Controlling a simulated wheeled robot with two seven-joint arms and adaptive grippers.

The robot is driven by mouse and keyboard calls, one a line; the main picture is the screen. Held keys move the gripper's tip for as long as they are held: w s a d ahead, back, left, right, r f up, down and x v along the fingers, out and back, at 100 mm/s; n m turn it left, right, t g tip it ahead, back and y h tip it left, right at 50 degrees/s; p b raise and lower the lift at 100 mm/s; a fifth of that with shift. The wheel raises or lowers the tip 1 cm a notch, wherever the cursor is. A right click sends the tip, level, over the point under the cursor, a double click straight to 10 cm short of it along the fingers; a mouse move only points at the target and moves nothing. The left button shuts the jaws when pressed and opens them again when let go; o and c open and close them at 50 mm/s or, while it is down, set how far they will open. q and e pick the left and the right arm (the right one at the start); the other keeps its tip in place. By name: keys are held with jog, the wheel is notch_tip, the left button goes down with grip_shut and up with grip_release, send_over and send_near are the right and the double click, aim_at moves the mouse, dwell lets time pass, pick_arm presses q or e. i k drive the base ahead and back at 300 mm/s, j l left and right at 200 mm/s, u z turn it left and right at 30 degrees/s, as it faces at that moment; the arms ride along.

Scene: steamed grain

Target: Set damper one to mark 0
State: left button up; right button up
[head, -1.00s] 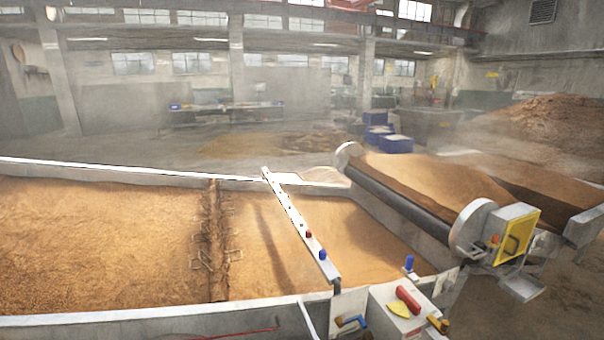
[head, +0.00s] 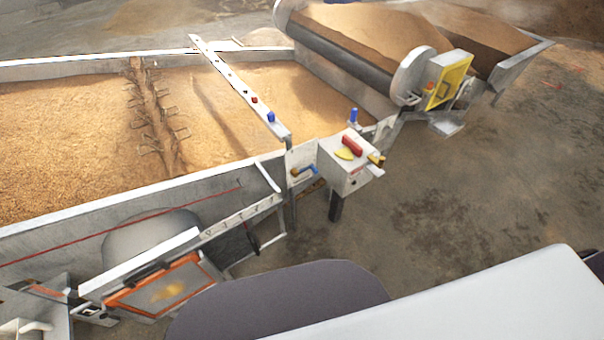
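No label reading damper one can be made out. A grey box (head: 345,176) stands at the near right corner of the grain bed. It carries a red handle (head: 352,144) beside a yellow sector plate (head: 344,154). A blue-ended lever (head: 307,171) sits on a pale plate to its left. A pale strip with several small marks (head: 241,217) runs along the near wall, lower left of the box; its figures are too small to read. Neither of my grippers shows in the head view.
The grain bed (head: 70,137) fills the left, crossed by a white bar (head: 237,84) with coloured knobs. An orange-framed panel (head: 166,287) is at lower left. A roller conveyor with a yellow guard (head: 449,80) stands upper right. The floor (head: 450,190) on the right is clear.

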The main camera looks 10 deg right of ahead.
aim_at(224, 251)
jog(key=u, duration=0.8)
